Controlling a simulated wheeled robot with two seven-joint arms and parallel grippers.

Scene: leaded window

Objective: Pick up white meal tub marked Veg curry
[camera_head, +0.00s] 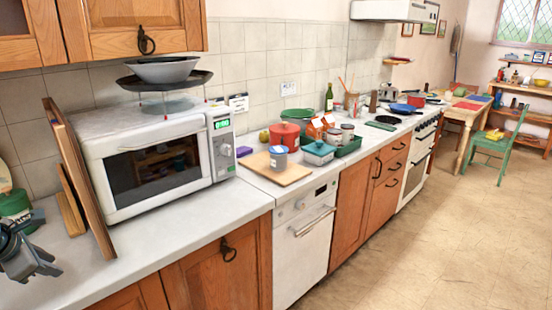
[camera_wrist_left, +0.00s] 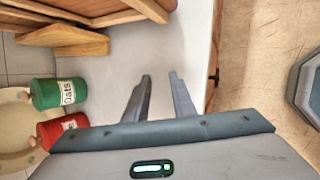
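No label reading Veg curry can be read in either view. In the head view a small pale tub with a blue lid (camera_head: 278,158) stands upright on a wooden board on the counter, right of the microwave; its marking is too small to read. My left gripper (camera_head: 48,264) is at the lower left of the head view, over the near counter and far from that tub. In the left wrist view its two fingers (camera_wrist_left: 160,77) are apart with nothing between them, above bare counter. My right gripper is in neither view.
A microwave (camera_head: 150,160) and leaning wooden boards (camera_head: 82,185) stand between my left gripper and the blue-lidded tub. A red pot (camera_head: 285,135) and a teal-lidded dish (camera_head: 318,153) are close to it. A green Oats tin (camera_wrist_left: 58,93) and red tin (camera_wrist_left: 60,129) stand left of my gripper.

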